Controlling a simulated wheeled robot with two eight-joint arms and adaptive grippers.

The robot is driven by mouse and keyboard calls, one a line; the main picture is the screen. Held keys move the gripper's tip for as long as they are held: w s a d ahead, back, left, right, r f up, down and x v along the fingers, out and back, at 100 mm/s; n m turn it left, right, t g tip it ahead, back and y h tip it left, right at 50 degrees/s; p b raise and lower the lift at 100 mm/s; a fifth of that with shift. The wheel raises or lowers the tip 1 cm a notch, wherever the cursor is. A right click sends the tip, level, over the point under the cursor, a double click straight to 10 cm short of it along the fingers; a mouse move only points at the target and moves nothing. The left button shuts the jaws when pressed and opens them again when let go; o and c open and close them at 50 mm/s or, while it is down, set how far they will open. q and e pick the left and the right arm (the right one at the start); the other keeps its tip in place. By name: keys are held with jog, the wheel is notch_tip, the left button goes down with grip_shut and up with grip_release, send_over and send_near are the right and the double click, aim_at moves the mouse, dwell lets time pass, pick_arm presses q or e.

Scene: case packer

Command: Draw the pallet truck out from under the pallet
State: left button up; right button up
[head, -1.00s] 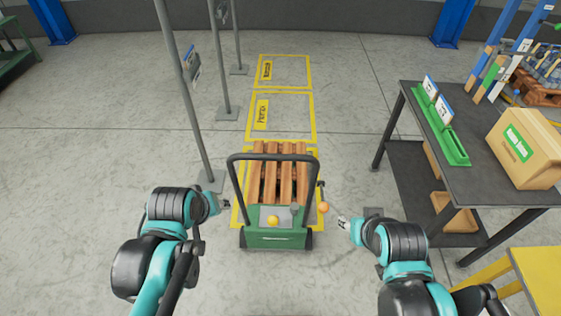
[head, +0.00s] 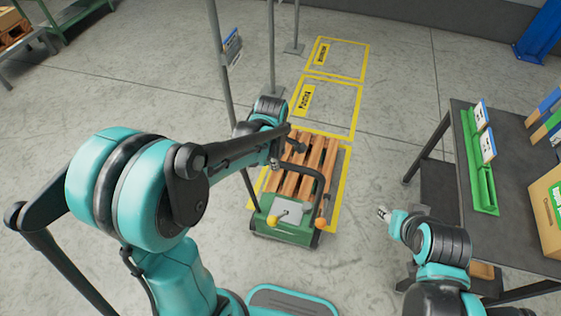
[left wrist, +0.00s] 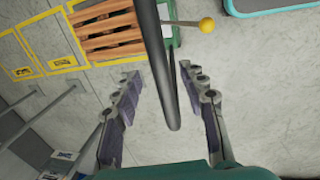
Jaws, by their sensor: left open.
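The pallet truck (head: 290,232) has a green body, a dark looped handle and yellow and orange knobs. It stands at the near end of the slatted wooden pallet (head: 310,158), inside a yellow floor marking. My left arm reaches over to the handle's left side, and the gripper there is partly hidden in the head view. In the left wrist view my left gripper (left wrist: 160,75) is open, with the dark handle bar (left wrist: 158,60) running between its fingers, apparently without being clamped. My right gripper (head: 384,213) is right of the truck, apart from it; its jaws are too small to judge.
Grey posts (head: 218,50) stand left of the marked lane. A dark table (head: 510,225) with a green rack (head: 478,165) and a carton (head: 548,210) is at the right. Two empty yellow floor bays (head: 330,100) lie beyond the pallet. The floor left of the lane is largely clear.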

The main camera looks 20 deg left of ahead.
pick_arm(q)
jog(key=shift+w+f+b, duration=0.15)
jog(key=shift+w+f, duration=0.05)
jog(key=shift+f, duration=0.6)
jog(key=shift+w+f+b, duration=0.15)
jog(key=shift+f, duration=0.6)
grip_shut()
jog(key=shift+s, duration=0.1)
